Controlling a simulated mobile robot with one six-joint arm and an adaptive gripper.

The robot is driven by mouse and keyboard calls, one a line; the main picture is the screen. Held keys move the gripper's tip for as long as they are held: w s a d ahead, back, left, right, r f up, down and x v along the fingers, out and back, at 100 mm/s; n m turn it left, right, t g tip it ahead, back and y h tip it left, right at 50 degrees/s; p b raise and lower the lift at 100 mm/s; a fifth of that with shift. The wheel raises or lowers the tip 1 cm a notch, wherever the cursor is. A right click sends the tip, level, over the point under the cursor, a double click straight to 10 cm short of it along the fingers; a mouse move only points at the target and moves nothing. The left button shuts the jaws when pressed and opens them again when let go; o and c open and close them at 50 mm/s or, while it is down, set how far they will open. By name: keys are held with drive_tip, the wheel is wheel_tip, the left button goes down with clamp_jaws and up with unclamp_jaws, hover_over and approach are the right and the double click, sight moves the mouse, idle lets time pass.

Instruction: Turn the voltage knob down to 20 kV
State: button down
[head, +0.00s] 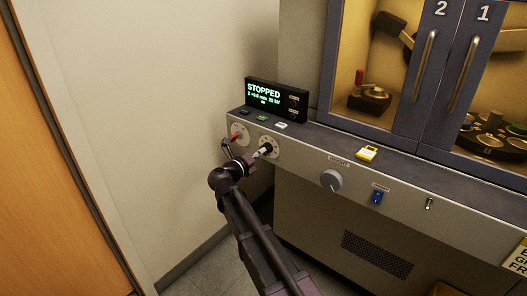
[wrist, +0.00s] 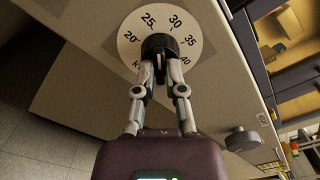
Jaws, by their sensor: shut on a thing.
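The black voltage knob (wrist: 158,43) sits at the middle of a round white dial (wrist: 131,50) marked 20, 25, 30, 35 and 40. My gripper (wrist: 160,68) is shut on the knob from the front, its two fingertips close together on it. In the head view the knob (head: 269,148) is on the left part of the sloped front panel, with my gripper (head: 261,153) at it. The display (head: 267,97) reads STOPPED, with a small kV figure that looks like 25. The knob's pointer cannot be made out clearly.
A red-handled control (head: 238,134) is close left of my gripper. A grey height knob (head: 331,180), a blue switch (head: 377,198) and a small toggle (head: 429,204) are farther right. The wall is close on the left.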

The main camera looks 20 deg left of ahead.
drive_tip(key=n, duration=0.5)
idle(0.4)
drive_tip(key=c, duration=0.9)
unclamp_jaws()
drive_tip(key=shift+m, duration=3)
